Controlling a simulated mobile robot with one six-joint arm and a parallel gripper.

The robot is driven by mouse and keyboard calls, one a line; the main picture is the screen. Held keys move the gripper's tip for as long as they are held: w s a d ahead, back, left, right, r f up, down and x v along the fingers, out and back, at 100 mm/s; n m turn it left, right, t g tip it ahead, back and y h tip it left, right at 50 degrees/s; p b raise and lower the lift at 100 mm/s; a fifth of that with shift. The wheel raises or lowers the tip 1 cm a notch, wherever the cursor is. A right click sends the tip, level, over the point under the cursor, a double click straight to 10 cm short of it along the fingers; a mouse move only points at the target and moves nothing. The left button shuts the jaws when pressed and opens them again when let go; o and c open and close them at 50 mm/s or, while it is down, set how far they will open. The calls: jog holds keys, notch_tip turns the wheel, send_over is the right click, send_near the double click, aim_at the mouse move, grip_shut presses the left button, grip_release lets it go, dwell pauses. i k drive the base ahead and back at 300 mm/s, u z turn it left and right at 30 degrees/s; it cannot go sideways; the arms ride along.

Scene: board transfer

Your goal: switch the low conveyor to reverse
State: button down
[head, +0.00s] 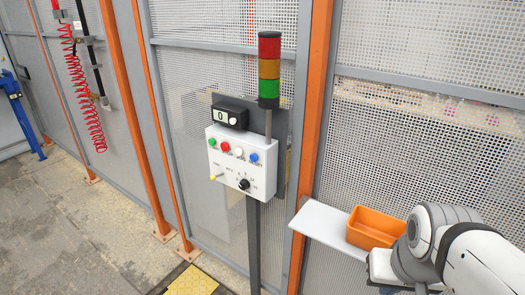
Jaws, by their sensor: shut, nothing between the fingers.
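A white control box (225,159) is mounted on a grey post in front of the mesh fence. Its upper row has a green button (212,142), a red button (225,147), a white button (238,152) and a blue button (254,157). Below them are a small yellow-tipped switch (216,177) at the left and a black rotary knob (244,184) at the right. Their labels are too small to read surely. A display (229,116) on top reads 0. No conveyor is recognisable. My arm enters at lower right; my gripper's fingers do not show.
A stack light (269,70) rises behind the box. A white shelf (320,222) holds an orange bin (376,226) beside my arm. Orange fence posts (310,120) stand nearby. A yellow floor pad (193,281) lies below left. A red coiled hose (92,110) hangs at left.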

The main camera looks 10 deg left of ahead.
aim_at(213, 177)
jog(key=z, duration=0.05)
jog(key=k, duration=1.35)
jog(key=u, duration=0.3)
jog(key=i, duration=0.65)
jog(key=u, duration=0.8)
jog(key=i, duration=1.5)
jog(key=z, duration=0.7)
jog(key=i, duration=0.5)
jog(key=u, duration=0.15)
